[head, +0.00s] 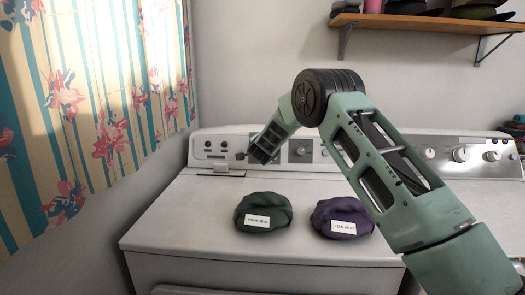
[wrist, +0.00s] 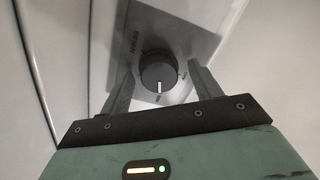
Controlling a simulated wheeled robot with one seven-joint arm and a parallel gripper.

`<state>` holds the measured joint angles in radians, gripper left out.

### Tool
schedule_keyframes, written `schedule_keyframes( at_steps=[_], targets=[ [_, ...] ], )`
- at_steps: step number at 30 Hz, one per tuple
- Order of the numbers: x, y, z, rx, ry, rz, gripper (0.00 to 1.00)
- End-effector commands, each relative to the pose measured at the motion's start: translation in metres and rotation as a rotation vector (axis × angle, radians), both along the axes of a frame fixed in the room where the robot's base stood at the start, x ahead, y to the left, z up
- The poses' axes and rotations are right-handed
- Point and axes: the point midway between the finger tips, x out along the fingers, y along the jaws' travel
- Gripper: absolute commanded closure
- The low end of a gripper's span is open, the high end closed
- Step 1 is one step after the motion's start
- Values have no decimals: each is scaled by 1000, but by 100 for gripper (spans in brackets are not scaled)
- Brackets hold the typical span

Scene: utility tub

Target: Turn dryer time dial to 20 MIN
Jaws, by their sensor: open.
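In the wrist view a dark round dial (wrist: 158,72) with a white pointer mark sits on a grey plate (wrist: 185,22). The mark points toward the bottom of the picture. Small print surrounds the dial, but I cannot read it surely. My gripper (wrist: 160,70) is open, with one finger on each side of the dial; I cannot tell whether they touch it. In the head view my gripper (head: 243,156) is at the left part of the dryer's back panel (head: 217,155). I cannot tell which head-view control is this dial.
A green bundle (head: 262,207) labelled HIGH HEAT and a purple bundle (head: 341,212) labelled LOW HEAT lie on the white dryer top (head: 190,222). A second machine's panel (head: 450,150) stands right. A wooden shelf (head: 430,22) hangs above; a patterned curtain (head: 90,110) hangs left.

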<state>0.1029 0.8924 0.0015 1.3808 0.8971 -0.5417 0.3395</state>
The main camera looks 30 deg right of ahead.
Motion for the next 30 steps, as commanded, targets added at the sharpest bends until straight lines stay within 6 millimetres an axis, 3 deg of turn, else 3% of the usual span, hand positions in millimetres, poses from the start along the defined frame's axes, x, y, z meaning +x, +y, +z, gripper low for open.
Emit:
schedule_keyframes(
  at_steps=[8, 21, 30],
  targets=[
    [-24, 14, 9, -2, 0, 2, 37],
    [-105, 65, 41, 1, -1, 3, 37],
    [-136, 83, 54, 1, 0, 2, 37]
  ],
)
